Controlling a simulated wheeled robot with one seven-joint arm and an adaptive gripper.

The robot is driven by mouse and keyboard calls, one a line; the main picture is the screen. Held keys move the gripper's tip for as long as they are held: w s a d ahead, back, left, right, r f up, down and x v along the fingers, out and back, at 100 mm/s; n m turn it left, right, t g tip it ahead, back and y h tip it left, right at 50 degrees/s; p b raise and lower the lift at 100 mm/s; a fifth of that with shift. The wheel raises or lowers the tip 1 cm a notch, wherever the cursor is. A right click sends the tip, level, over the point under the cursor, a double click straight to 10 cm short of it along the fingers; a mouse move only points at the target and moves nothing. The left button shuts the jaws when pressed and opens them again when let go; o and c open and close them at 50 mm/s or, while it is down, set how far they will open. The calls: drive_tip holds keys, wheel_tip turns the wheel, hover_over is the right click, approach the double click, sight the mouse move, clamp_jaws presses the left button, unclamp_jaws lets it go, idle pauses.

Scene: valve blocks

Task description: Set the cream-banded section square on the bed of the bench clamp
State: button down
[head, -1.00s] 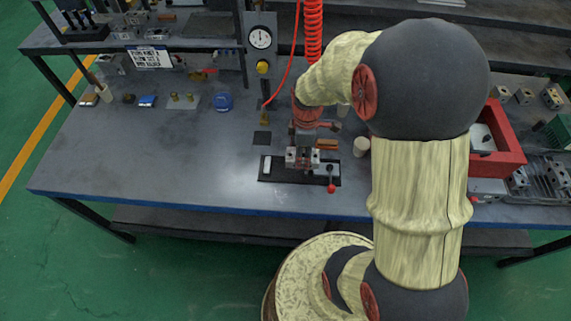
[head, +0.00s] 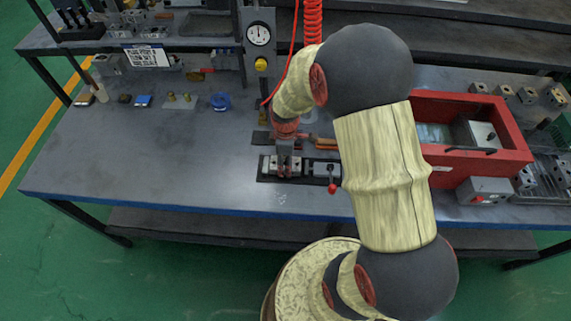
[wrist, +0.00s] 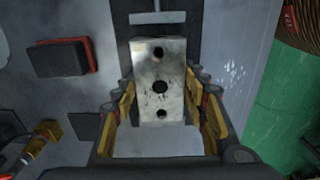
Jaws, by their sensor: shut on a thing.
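My gripper (head: 285,160) is over the left part of the bench clamp (head: 325,172), pointing down. In the wrist view its fingers (wrist: 168,112) stand on both sides of a pale metal section (wrist: 158,70) and are shut on it. The section's upper face shows three dark holes in a row. Whether the section touches the bed is hidden. The clamp's red-knobbed lever (head: 332,188) is at right.
A red crate (head: 520,158) stands on the bench at right, with a grey red-buttoned box (head: 486,190) by it. A gauge post (head: 258,50) and red coiled hose (head: 312,18) rise behind the clamp. A blue item (head: 220,101) lies at back left. The bench's left front is clear.

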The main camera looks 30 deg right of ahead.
drive_tip(key=shift+f, duration=0.1)
drive_tip(key=c, duration=1)
unclamp_jaws()
drive_tip(key=s+a+r+m+t+p, duration=0.1)
drive_tip(key=s+a+r+m+p, duration=0.1)
drive_tip(key=r, duration=1.1)
drive_tip(key=s+a+r+m+t+p, duration=0.1)
drive_tip(key=s+a+r+m+p, duration=0.1)
drive_tip(key=r, duration=1)
drive_tip(key=s+a+r+m+t, duration=0.3)
drive_tip(key=s+a+r+m, duration=0.2)
drive_tip(key=s+r, duration=0.5)
drive_tip(key=s+m, duration=0.2)
drive_tip(key=shift+s+a+t, duration=0.15)
drive_tip(key=shift+s+t, duration=0.15)
